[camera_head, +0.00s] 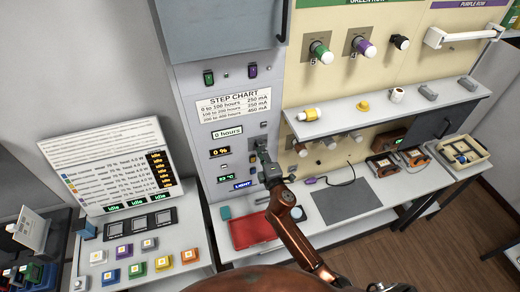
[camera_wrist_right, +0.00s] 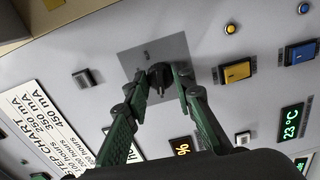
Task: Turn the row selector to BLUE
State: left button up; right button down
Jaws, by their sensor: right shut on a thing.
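The selector, a black knob (camera_wrist_right: 160,72) on a square grey plate (camera_wrist_right: 135,62), sits on the light grey control panel (camera_head: 190,100). My right gripper (camera_wrist_right: 163,82) has its two fingertips closed on either side of the knob in the right wrist view. In the head view my right gripper (camera_head: 262,152) reaches up to the panel beside the displays and hides most of the knob. Any label for BLUE and the knob's pointer are not readable. My left gripper is in neither view.
Near the knob in the wrist view are a yellow switch (camera_wrist_right: 236,71) and a blue switch (camera_wrist_right: 299,52). A red tray (camera_head: 254,232) lies on the bench below the arm. A shelf (camera_head: 385,108) with small parts juts out at right.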

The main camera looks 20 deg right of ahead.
jog(key=c, duration=1.6)
grip_release()
jog(key=s, duration=1.2)
jog(key=shift+d, duration=0.2)
